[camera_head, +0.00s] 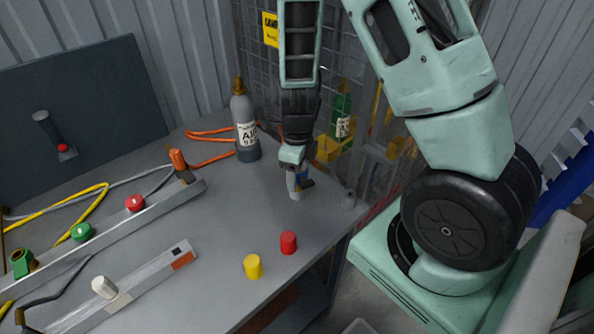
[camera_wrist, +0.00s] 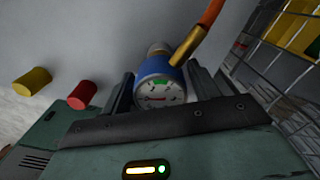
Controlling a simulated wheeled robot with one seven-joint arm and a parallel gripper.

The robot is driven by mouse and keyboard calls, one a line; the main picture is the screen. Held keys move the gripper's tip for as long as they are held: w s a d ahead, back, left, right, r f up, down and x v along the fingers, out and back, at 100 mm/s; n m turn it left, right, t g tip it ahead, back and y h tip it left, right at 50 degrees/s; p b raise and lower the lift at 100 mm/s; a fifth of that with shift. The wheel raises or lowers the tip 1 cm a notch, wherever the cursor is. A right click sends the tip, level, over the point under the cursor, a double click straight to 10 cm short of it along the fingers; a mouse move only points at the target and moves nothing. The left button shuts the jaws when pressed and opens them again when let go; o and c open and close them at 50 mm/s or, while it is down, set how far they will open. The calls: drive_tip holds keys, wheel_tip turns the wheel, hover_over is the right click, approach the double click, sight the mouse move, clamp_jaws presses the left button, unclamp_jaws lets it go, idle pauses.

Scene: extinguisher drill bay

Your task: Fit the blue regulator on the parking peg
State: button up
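The blue regulator (camera_wrist: 155,68) has a round white gauge and a brass outlet on its right in the wrist view. It sits between the two dark fingers of my gripper (camera_wrist: 160,90), which is shut on it. In the head view my gripper (camera_head: 294,167) points down over the right part of the bench, and the regulator (camera_head: 303,177) is mostly hidden, with a pale metal end below it. I cannot tell whether that end touches the bench.
A grey air cylinder (camera_head: 246,128) stands behind left of my gripper. Red (camera_head: 289,243) and yellow (camera_head: 253,267) caps stand in front. Rails with coloured fittings (camera_head: 135,203) and hoses (camera_head: 90,195) lie left. A mesh fence (camera_head: 262,75) stands behind the bench.

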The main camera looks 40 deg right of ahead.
drive_tip(key=shift+o, duration=0.6)
wheel_tip(320, 180, up, 17)
drive_tip(key=p, duration=0.4)
drive_tip(key=shift+r, duration=0.2)
drive_tip(key=s+a+r+n+y, duration=0.1)
drive_tip(key=s+a+n, duration=0.2)
drive_tip(key=a+n, duration=0.55)
drive_tip(key=s+a+r+n, duration=0.2)
drive_tip(key=s+a+n, duration=0.2)
drive_tip(key=a+n, duration=0.45)
drive_tip(key=s+a+r+n, duration=0.1)
drive_tip(key=s+n, duration=0.4)
drive_tip(key=n, duration=0.5)
drive_tip(key=s+a+r+n, duration=0.1)
drive_tip(key=s+a+n, duration=0.3)
drive_tip(key=n, duration=0.6)
drive_tip(key=shift+s+a+n, duration=0.3)
drive_tip(key=shift+s+n, duration=0.1)
drive_tip(key=shift+s, duration=0.5)
